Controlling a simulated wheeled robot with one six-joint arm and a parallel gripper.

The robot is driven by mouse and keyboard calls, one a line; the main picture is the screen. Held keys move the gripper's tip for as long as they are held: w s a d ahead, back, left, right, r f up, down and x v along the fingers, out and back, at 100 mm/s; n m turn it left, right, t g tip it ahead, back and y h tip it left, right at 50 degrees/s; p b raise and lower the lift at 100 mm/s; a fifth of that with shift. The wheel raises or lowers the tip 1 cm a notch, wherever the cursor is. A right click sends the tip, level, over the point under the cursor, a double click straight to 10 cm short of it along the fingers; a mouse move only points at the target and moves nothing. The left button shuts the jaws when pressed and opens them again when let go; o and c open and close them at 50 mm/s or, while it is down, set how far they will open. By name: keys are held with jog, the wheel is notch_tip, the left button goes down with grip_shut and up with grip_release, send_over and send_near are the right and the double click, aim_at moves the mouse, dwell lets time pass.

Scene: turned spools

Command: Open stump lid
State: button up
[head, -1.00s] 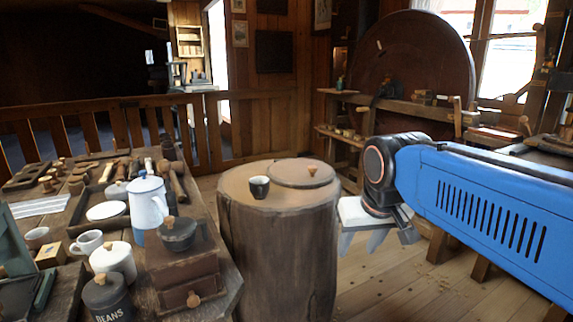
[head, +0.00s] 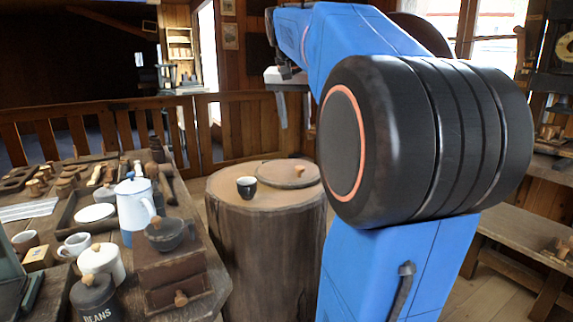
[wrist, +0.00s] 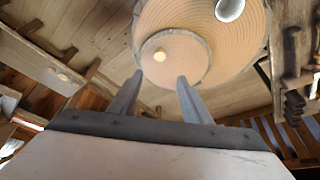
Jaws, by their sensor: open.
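The stump (head: 262,245) stands upright on the floor in the head view. Its round lid (head: 272,174) lies flat and closed on the right part of the top, with a small wooden knob (head: 299,170). A dark cup (head: 246,187) with a pale inside stands left of the lid. My gripper (head: 282,112) is raised above and beyond the stump, clear of it. In the wrist view my gripper (wrist: 160,78) is open and empty, and the lid (wrist: 185,66) with its knob (wrist: 160,56) shows past the fingertips.
A crowded table (head: 222,285) at left holds a white coffee pot (head: 133,205), jars, mugs and a wooden grinder (head: 170,265), close to the stump. A wooden railing (head: 240,130) runs behind. My blue arm hides much of the right side. A bench (head: 520,250) stands at right.

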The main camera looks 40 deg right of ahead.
aim_at(300, 167)
jog(key=x, duration=1.7)
jog(key=shift+s+a+f, duration=0.1)
jog(key=shift+a+f, duration=0.05)
jog(key=shift+c, duration=0.6)
grip_shut()
